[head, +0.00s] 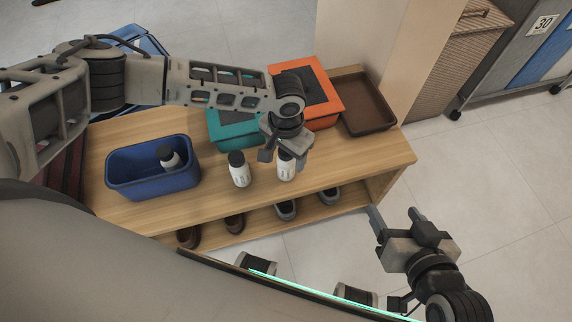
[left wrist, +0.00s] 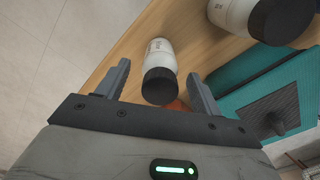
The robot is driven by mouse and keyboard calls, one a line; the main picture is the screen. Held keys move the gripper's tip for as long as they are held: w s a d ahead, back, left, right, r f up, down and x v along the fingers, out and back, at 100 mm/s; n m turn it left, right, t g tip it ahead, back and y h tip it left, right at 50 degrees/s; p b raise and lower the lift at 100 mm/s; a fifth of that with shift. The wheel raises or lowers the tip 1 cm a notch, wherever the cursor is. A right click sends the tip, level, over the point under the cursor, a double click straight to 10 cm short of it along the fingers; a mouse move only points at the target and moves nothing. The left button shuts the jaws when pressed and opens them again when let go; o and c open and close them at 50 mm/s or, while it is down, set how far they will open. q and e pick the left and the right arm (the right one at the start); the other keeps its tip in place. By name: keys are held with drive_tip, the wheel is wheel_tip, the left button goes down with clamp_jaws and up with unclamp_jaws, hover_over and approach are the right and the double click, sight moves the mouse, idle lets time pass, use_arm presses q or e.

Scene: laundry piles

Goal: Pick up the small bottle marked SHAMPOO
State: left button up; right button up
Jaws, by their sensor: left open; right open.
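Two white bottles with dark caps stand upright on the wooden bench. One bottle (head: 286,168) is under my left gripper (head: 284,152); the other bottle (head: 240,172) stands just left of it. A third dark-capped bottle (head: 170,158) is in the blue bin. The lettering is too small to read, so I cannot tell which is marked SHAMPOO. In the left wrist view one bottle (left wrist: 161,58) lies between the open fingers, with a gap on each side. A second bottle (left wrist: 232,14) shows at the top right. My right gripper (head: 396,216) is open and empty, off the bench's right end.
The blue bin (head: 120,189) stands on the left of the bench (head: 220,205). A teal box (head: 222,152), an orange box (head: 325,119) and a brown tray (head: 370,102) line the back. Shoes (head: 286,210) sit on the shelf below. Clear floor lies to the right.

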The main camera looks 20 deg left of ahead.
use_arm(q)
wheel_tip(320, 180, down, 3)
drive_tip(key=shift+r+b, duration=0.15)
drive_tip(key=shift+b, duration=0.15)
use_arm(e)
drive_tip(key=shift+w+a+f, duration=0.1)
drive_tip(key=shift+w+f, duration=0.1)
drive_tip(key=shift+f, duration=0.3)
drive_tip(key=shift+w+a+f, duration=0.1)
drive_tip(key=shift+w+f, duration=0.1)
drive_tip(key=shift+f, duration=0.25)
use_arm(q)
drive_tip(key=c, duration=1.1)
use_arm(e)
drive_tip(key=shift+r, duration=0.1)
use_arm(q)
drive_tip(key=shift+r, duration=0.1)
use_arm(e)
drive_tip(key=shift+s, duration=0.1)
